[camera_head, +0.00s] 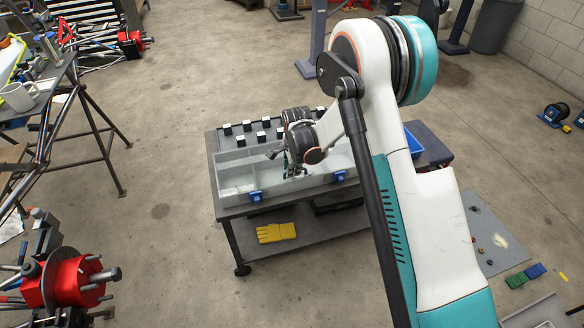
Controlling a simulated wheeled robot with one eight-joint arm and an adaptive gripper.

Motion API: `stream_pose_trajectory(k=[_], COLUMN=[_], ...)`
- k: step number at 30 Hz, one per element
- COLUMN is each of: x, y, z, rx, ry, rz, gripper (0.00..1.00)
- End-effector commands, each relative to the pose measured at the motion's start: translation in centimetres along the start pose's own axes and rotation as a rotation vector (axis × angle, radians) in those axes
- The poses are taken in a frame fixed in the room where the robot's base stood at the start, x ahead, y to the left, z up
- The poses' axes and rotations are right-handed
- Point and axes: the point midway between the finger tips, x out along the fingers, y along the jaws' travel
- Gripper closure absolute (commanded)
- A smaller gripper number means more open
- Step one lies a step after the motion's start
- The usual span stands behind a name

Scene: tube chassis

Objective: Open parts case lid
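The grey parts case (290,190) lies on a dark wheeled cart, with two blue latches (255,197) on its front side. Pale compartments show inside its outline. I cannot tell whether a clear lid covers them or the lid stands open. My gripper (292,173) points down over the middle of the case, close to its dividers. Its fingers are small and dark, so I cannot tell whether they are open, shut or touching the case. My wrist and arm hide the back middle and right part of the case.
Several black-and-white blocks (246,126) stand in rows behind the case. A blue bin (411,143) is at the cart's right. A tube frame with a mug (19,96) stands left. Open floor lies between frame and cart.

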Motion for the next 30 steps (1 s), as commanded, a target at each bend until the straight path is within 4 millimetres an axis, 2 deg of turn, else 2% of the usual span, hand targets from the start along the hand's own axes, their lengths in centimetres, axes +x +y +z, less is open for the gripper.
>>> stream_pose_trajectory(k=[14,23,30], x=[-0.7,-4.2,-7.8], y=[-0.4,-2.6,-6.3], z=[0.0,0.0,0.0], rx=[0.0,0.0,0.0], ry=[0.0,0.0,0.0], rz=[0.027,0.14,0.136], gripper=[1.0,1.0,1.0])
